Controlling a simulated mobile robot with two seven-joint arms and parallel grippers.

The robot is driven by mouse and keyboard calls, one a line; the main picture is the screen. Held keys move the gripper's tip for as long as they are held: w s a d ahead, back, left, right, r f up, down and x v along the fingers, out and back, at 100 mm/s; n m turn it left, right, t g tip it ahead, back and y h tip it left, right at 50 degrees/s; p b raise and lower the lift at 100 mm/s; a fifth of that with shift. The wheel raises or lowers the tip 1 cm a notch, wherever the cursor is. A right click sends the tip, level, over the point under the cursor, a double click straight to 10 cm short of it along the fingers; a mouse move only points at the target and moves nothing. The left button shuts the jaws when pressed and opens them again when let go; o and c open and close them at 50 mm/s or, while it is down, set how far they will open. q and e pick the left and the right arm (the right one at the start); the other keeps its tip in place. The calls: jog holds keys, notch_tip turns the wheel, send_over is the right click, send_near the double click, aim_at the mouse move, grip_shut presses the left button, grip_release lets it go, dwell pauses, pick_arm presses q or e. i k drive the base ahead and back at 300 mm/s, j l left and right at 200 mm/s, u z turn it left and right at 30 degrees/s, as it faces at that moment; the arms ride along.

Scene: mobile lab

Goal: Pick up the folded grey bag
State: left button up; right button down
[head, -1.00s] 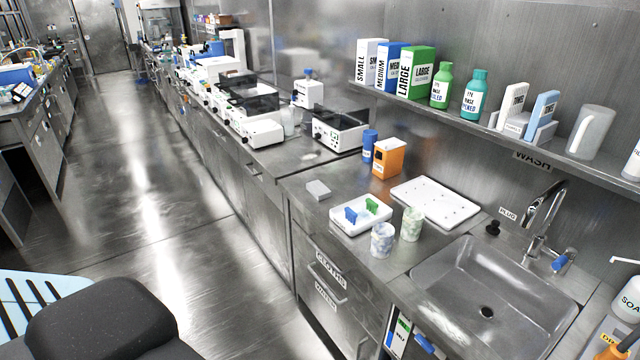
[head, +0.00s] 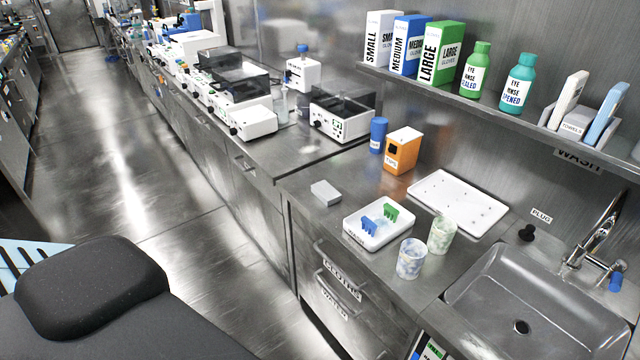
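A small flat light-grey block-shaped item (head: 325,192) lies on the steel counter near its front edge, left of the white tray. It is the only thing in view that could be the folded grey bag, but it is too small to tell for sure. It lies clear of the things around it. Neither of my grippers is in view.
A white tray (head: 352,238) holds blue and green pieces. Two marbled cups (head: 411,259), an orange box (head: 402,151), a blue bottle (head: 377,134) and a white board (head: 425,188) stand or lie nearby. A sink (head: 480,290) is at right. The floor aisle (head: 150,180) is clear.

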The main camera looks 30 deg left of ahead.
aim_at(323, 191)
jog(key=i+j, duration=0.15)
jog(key=j, duration=0.25)
jog(key=i+j, duration=0.2)
jog(key=j, duration=0.2)
jog(key=i+j, duration=0.15)
jog(key=j, duration=0.25)
jog(key=i+j, duration=0.15)
jog(key=j, duration=0.25)
